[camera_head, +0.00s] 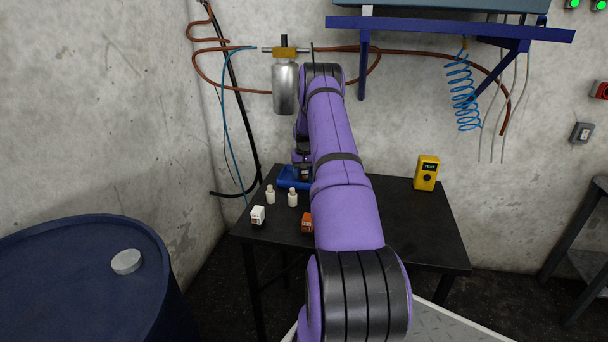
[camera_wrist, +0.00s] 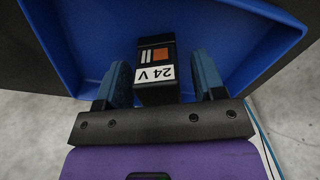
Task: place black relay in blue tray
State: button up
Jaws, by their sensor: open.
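The black relay (camera_wrist: 157,62), with a white "24 V" label and an orange patch, shows in the wrist view against the floor of the blue tray (camera_wrist: 100,40). It appears to stand inside the tray, though its base is hidden. My gripper (camera_wrist: 161,78) is open, with one blue finger on each side of the relay and a gap on both sides. In the head view the blue tray (camera_head: 287,181) is at the back left of the table, partly hidden by my arm. A small part of the relay (camera_head: 305,174) shows there below my gripper (camera_head: 304,163).
The black table (camera_head: 420,225) also holds two white bottles (camera_head: 292,198), a white block (camera_head: 258,215), an orange block (camera_head: 307,222) and a yellow tester (camera_head: 426,173). A metal cylinder (camera_head: 285,88) hangs on the wall behind. A blue drum (camera_head: 70,290) stands left.

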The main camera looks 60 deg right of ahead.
notch_tip(320, 180, up, 12)
jog(key=shift+f, duration=0.15)
jog(key=w+a+r+n+t, duration=0.15)
jog(key=w+a+r, duration=0.25)
jog(key=a+r, duration=1.15)
jog(key=s+a+r+n+h, duration=0.1)
jog(key=s+a+r, duration=0.1)
jog(key=a+r, duration=0.6)
jog(key=s+a+r+n, duration=0.2)
jog(key=a+r, duration=0.3)
jog(key=a, duration=0.4)
jog(key=s+a+r+n+t, duration=0.1)
jog(key=s+a+r, duration=0.2)
jog(key=s+a, duration=0.5)
jog(key=s+a+r+n+t, duration=0.1)
jog(key=s+a+r, duration=0.2)
jog(key=s+a, duration=0.5)
jog(key=s+a+f+n+t+y, duration=0.1)
jog(key=s+a+f, duration=0.3)
jog(key=s+a, duration=0.6)
jog(key=s+n, duration=0.1)
jog(key=s, duration=0.2)
jog(key=shift+s+a+t, duration=0.2)
jog(key=shift+s+t, duration=0.1)
jog(key=shift+t, duration=0.05)
jog(key=shift+n, duration=0.25)
